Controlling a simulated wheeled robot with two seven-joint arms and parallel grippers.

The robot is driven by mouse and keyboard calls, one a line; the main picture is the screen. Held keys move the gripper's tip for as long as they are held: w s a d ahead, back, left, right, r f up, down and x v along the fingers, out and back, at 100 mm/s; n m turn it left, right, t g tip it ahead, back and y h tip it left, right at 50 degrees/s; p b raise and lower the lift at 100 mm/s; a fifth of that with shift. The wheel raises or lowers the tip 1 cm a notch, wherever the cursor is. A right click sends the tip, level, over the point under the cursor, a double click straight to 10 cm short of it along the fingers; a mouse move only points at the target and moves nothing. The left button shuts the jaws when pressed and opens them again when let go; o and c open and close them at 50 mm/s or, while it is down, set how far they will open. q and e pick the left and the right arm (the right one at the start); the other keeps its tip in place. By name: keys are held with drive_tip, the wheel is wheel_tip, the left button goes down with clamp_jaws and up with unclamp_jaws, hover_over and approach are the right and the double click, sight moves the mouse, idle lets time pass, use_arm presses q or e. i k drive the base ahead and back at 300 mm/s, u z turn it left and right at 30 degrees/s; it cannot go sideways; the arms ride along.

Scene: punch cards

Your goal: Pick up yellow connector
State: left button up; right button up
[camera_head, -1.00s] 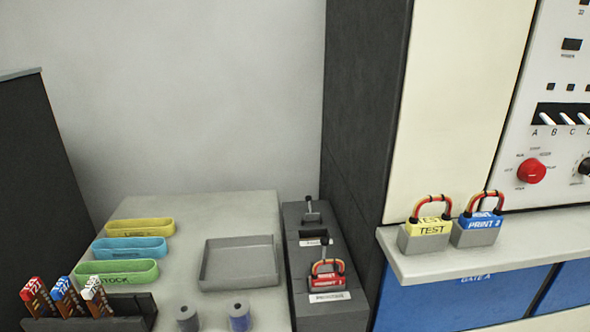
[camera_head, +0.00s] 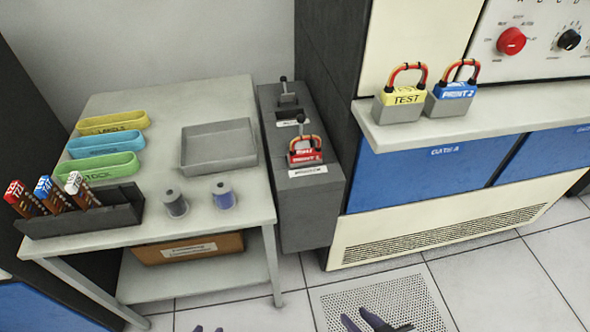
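The yellow connector (camera_head: 403,98), labelled TEST, has a grey base and a red-orange cable loop on top. It stands upright on the ledge (camera_head: 480,116) of the cabinet, to the left of a blue connector (camera_head: 450,97) labelled PRINT 2. My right gripper (camera_head: 362,318) shows at the bottom edge, low over the floor and far below the connector. Its two dark fingertips are apart with nothing visible between them.
A red connector (camera_head: 305,152) sits in the grey box (camera_head: 315,190) beside the cabinet. The table (camera_head: 230,100) at left holds coloured bands, a grey tray (camera_head: 218,160), two spools and a card rack (camera_head: 80,220). A vent (camera_head: 430,236) and tiled floor lie in front.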

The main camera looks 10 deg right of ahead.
sight(399, 104)
drive_tip(key=u, duration=1.75)
drive_tip(key=k, duration=0.7)
drive_tip(key=z, duration=1.2)
drive_tip(key=i, duration=0.45)
drive_tip(key=u, duration=0.05)
